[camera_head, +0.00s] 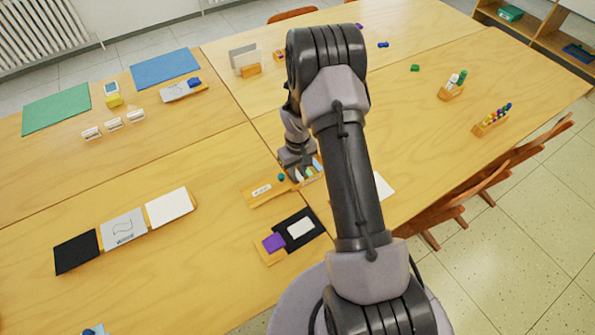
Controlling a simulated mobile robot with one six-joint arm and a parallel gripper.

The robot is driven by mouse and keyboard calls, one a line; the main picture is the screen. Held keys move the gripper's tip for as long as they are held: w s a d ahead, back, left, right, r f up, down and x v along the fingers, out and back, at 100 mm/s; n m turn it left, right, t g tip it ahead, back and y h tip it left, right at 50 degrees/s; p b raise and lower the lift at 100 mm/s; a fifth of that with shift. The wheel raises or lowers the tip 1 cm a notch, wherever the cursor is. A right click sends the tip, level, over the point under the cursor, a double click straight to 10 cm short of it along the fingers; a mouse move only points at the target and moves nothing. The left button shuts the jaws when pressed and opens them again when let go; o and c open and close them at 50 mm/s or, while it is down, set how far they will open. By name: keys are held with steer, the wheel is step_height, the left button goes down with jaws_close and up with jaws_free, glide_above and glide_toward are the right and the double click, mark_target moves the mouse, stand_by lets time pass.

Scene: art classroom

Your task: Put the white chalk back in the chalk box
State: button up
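A small wooden box (314,179) with several coloured sticks, which look like chalks, stands near the middle of the tables, partly hidden behind my arm. White, green and blue show among the sticks. My gripper (297,177) points down at the box's left end, low over it; I cannot tell whether it touches. Its fingertips are too small and dark to show whether they are open, or hold anything. A pale stick shows close to the fingertips; I cannot tell whether it is the white chalk, or whether it lies in the box or in the gripper.
A wooden tray (251,199) with a white label lies just left of the box, with a small teal piece (281,177) beside it. Black, grey and white sheets (123,227) lie at left. A purple block (273,242) sits nearer me. A marker holder (480,129) stands at right.

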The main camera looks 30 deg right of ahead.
step_height(320, 180, up, 12)
steer(key=p, duration=0.4)
step_height(320, 180, up, 14)
steer(key=m+t, duration=0.1)
steer(key=t, duration=0.1)
glide_above(298, 174)
steer(key=s+a, duration=0.1)
steer(key=a, duration=0.4)
steer(key=s+a+r+m+t, duration=0.2)
steer(key=s+a+r, duration=0.55)
steer(key=r, duration=0.35)
steer(key=s+a+r+m+t+y, duration=0.1)
steer(key=s+a+r, duration=0.1)
steer(key=s, duration=0.5)
steer(key=s+a+r+m+y, duration=0.1)
steer(key=s+a+r, duration=0.2)
steer(key=s, duration=0.4)
steer(key=shift+s+a+t, duration=0.2)
steer(key=shift+a+t, duration=0.1)
steer(key=shift+t, duration=0.1)
steer(key=shift+f, duration=0.15)
